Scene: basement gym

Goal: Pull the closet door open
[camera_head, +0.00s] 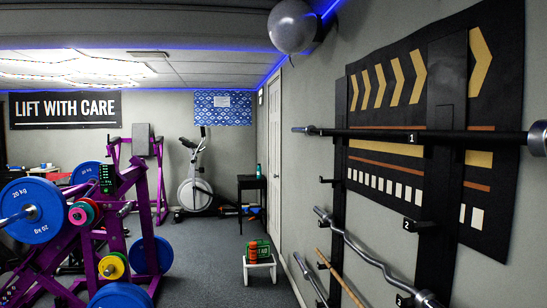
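A white door (274,165) is set in the right-hand wall, beyond the barbell rack. I see it at a steep angle as a narrow upright strip, and it looks shut. I cannot make out a handle at this size. Whether this is the closet door I cannot tell for certain, but no other door shows. Neither of my grippers is in view.
A wall rack (449,150) with a straight barbell (375,134) and a curved bar (365,252) juts from the right wall. A purple weight machine (150,195) stands left. A small white stool (260,267) and a black side table (252,183) stand near the door. Grey floor (210,255) is clear between.

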